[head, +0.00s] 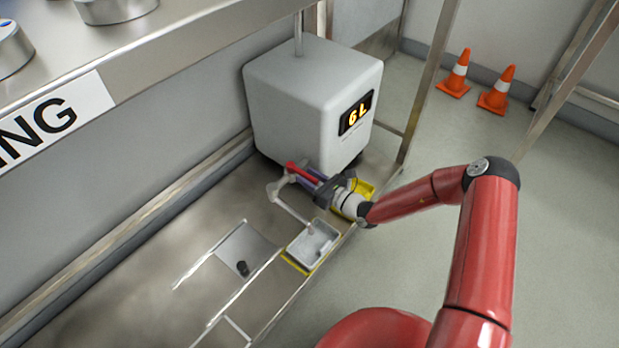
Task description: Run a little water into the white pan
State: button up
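The white pan (316,242) sits under the end of a thin pale spout pipe (292,208), on a yellow-edged spot of the metal bench. I cannot tell whether water is running or lies in the pan. A white tank (308,95) with a lit "6 L" display (355,113) stands behind. A red lever (300,172) is at the pipe's fitting, in front of the tank. My gripper (304,178) is at this lever, its dark fingers close along it. The view is too small to tell whether they are shut on it.
A small black knob (242,268) stands on a plate left of the pan. Something yellow (362,188) shows behind my wrist. A metal post rises right of the tank. Two orange cones (455,75) stand on the floor behind. An upper shelf (140,50) overhangs the left.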

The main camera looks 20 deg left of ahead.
jog(key=shift+a, duration=0.1)
grip_shut()
dwell(0.3)
jog(key=m+t+p, duration=0.1)
jog(key=p, duration=0.1)
jog(key=s+m+t+h+p, duration=0.1)
jog(key=p, duration=0.1)
jog(key=a+m+t+h+p, duration=0.1)
jog(key=t+p, duration=0.1)
jog(key=shift+s+r, duration=0.3)
jog(key=shift+s, duration=0.05)
jog(key=shift+s+a+f+m+t+h+p, duration=0.1)
jog(key=shift+f+m+t+h+p, duration=0.2)
jog(key=shift+t+h+p, duration=0.2)
